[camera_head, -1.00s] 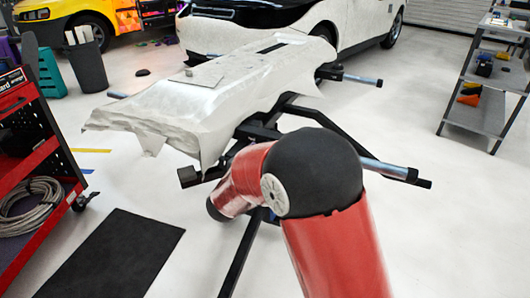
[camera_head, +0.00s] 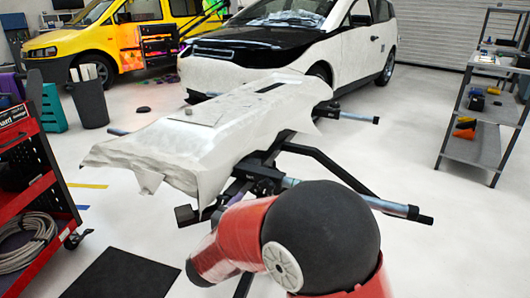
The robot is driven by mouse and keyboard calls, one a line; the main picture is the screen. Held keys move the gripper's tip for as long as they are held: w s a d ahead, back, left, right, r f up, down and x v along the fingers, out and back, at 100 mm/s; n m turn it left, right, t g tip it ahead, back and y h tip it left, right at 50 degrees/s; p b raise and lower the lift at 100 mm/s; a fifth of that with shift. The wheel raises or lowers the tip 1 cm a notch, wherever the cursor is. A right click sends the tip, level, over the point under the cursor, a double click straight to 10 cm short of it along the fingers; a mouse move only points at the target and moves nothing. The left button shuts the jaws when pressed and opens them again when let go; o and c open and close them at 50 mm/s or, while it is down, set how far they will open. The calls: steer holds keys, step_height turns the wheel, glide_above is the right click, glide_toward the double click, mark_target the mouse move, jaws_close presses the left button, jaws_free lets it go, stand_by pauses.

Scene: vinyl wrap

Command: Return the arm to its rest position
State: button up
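My red arm (camera_head: 235,240) with its dark round joint (camera_head: 320,235) is at the bottom centre. It is bent, with a red link running to the lower left in front of the stand. My gripper is not in view. A white-covered panel (camera_head: 150,150) lies on a dark stand (camera_head: 335,172) just beyond the arm. A small flat piece (camera_head: 200,115) and a dark strip (camera_head: 270,87) are on the panel's top. The arm overlaps part of the stand in the picture; I cannot tell the gap between them.
A red tool cart (camera_head: 60,205) with a coiled hose (camera_head: 25,240) stands at left. A black mat (camera_head: 122,275) lies on the floor. A grey shelf (camera_head: 480,112) stands at right. A white car (camera_head: 345,45) and a yellow van (camera_head: 95,40) are behind.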

steer(key=s+d+r+n+g+y, duration=0.3)
steer(key=s+d+r+n+y, duration=0.15)
steer(key=d+r+y, duration=0.35)
steer(key=s+d+f+g, duration=0.1)
steer(key=s+d+g, duration=0.1)
steer(key=s+d, duration=0.2)
steer(key=s+d+f+g+h, duration=0.1)
steer(key=s+d, duration=0.4)
steer(key=s, duration=0.6)
steer(key=s+d+f+g+h, duration=0.1)
steer(key=s+d+f+g, duration=0.2)
steer(key=s, duration=0.4)
steer(key=shift+s+d+f+g, duration=0.25)
steer(key=shift+s+d+g, duration=0.1)
steer(key=shift+d+g, duration=0.65)
